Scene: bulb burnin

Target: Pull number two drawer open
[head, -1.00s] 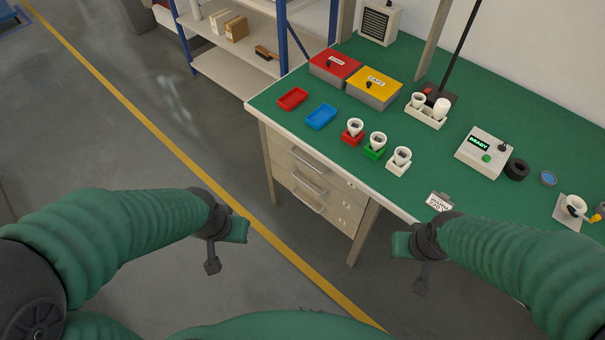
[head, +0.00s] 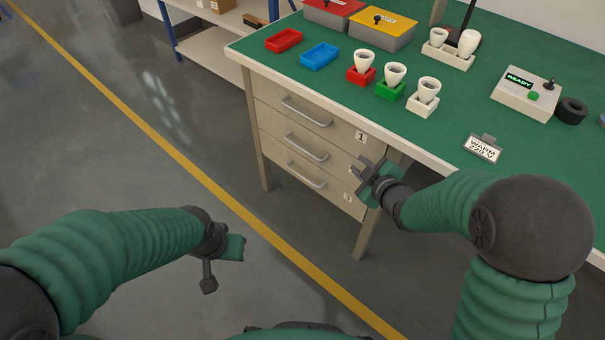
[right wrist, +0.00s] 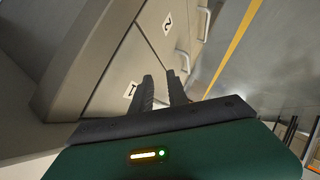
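The number two drawer (head: 290,138) is the middle of three beige drawers under the green workbench, and it is shut. Its grey bar handle (head: 307,148) is clear of my grippers. Its number label is mostly hidden behind my right gripper in the head view; a label 2 (right wrist: 167,22) shows in the right wrist view. My right gripper (head: 366,172) is open and empty, in front of the right edge of the drawers, right of the handle. Its two fingers (right wrist: 162,90) are apart in the wrist view. My left gripper (head: 225,258) hangs over the floor, away from the bench; its opening is unclear.
The drawers labelled 1 (head: 297,112) and 3 (head: 303,175) are shut, above and below. A bench leg (head: 366,234) stands below my right gripper. Floor in front is free.

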